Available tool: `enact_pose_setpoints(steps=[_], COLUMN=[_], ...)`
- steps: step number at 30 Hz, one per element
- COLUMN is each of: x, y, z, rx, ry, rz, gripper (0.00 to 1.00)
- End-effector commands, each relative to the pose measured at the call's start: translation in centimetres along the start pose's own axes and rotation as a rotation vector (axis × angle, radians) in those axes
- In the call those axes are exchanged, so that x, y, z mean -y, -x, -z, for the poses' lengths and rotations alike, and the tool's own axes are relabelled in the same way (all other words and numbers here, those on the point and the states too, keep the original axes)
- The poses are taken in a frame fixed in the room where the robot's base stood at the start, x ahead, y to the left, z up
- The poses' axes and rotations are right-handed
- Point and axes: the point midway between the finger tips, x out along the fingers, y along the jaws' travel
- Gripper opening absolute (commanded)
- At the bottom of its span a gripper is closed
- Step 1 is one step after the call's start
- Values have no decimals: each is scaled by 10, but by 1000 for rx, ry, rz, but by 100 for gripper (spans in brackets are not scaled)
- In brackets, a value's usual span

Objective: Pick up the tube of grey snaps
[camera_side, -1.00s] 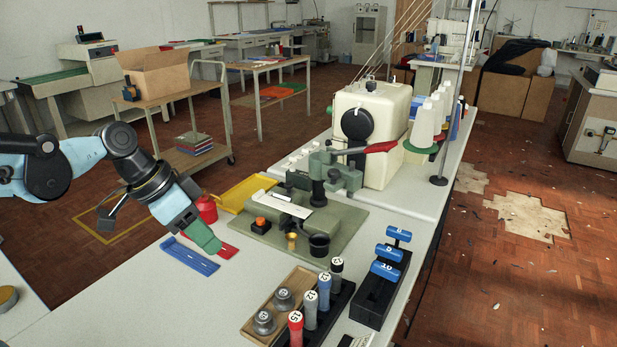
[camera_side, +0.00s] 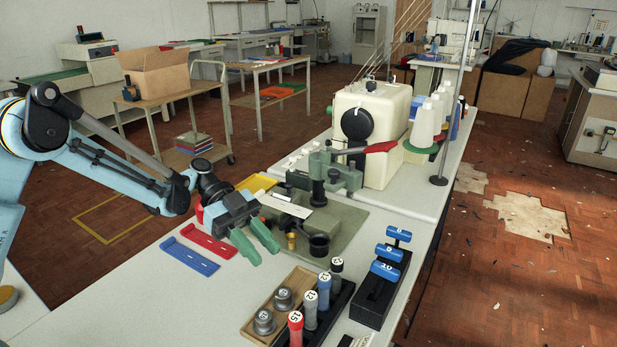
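Several capped tubes stand upright in a black rack (camera_side: 343,300) at the front of the table. A grey tube (camera_side: 311,312) stands between a red tube (camera_side: 295,330) and a blue tube (camera_side: 324,291). A darker grey tube (camera_side: 337,276) stands at the far end; which grey one holds the grey snaps I cannot tell. My gripper (camera_side: 265,256) is open and empty, its two green fingers apart. It hangs over the table to the left of and behind the rack, beyond the wooden tray and apart from the tubes.
A wooden tray (camera_side: 250,325) with two grey weights lies left of the rack. A black stand (camera_side: 366,308) with blue-handled tools is to its right. The green press base (camera_side: 345,232), with small cups, is behind. Red and blue strips (camera_side: 190,257) lie at left.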

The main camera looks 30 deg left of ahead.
Motion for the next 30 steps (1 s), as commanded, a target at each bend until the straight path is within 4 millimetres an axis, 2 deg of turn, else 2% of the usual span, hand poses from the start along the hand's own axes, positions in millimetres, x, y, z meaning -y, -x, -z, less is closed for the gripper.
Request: enact_pose_setpoints(steps=[4, 12, 20, 27, 30], x=[0, 0, 0, -1, -1], y=[-14, -58, -76, -110, -118], z=[-1, 0, 0, 1, 1], rx=[-10, -8, -8, -7, -7], ry=[-20, -17, -16, -16, -15], rz=[-9, -7, -7, -7, -5], gripper=[31, 31, 31, 31, 31])
